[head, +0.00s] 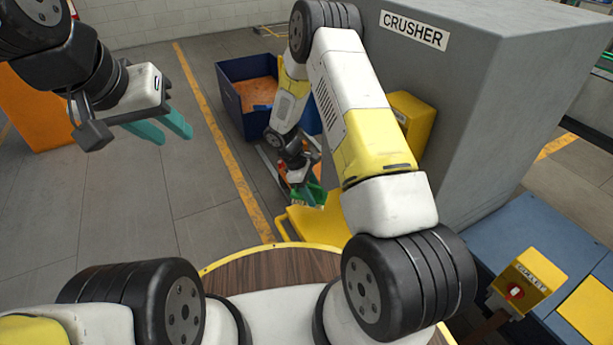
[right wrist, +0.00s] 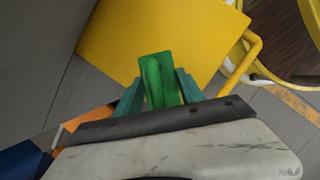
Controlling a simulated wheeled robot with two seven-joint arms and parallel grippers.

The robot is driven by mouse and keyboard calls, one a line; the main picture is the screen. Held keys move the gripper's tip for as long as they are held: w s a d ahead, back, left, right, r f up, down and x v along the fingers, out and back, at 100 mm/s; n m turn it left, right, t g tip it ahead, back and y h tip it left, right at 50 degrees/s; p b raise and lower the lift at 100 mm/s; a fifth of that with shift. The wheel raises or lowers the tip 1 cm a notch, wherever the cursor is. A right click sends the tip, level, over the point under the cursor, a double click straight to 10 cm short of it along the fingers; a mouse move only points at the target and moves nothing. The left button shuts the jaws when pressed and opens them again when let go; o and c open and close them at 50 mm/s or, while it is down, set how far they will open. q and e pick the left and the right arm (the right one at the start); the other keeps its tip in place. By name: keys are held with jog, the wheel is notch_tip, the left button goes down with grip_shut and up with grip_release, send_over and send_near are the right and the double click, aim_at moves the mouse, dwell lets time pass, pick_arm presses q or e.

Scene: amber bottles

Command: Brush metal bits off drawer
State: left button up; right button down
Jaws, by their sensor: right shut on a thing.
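My right gripper (right wrist: 160,88) is shut on a green brush handle (right wrist: 158,72); the green block stands between its two teal fingers in the right wrist view. In the head view the green piece (head: 316,190) shows small, low beside the crusher, past my right arm. A yellow panel with a tubular handle (right wrist: 150,35) lies just beyond the fingers in the right wrist view; it also shows in the head view (head: 312,232). I cannot tell whether it is the drawer. No metal bits can be made out. My left gripper (head: 174,133) is open and empty, raised at the left.
The grey crusher (head: 470,110) fills the right. A dark blue bin (head: 232,100) with orange-brown contents stands behind my right gripper. A yellow box with a red knob (head: 516,291) is at lower right.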

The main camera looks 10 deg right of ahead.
aim_at(313, 185)
jog(key=shift+r, duration=1.8)
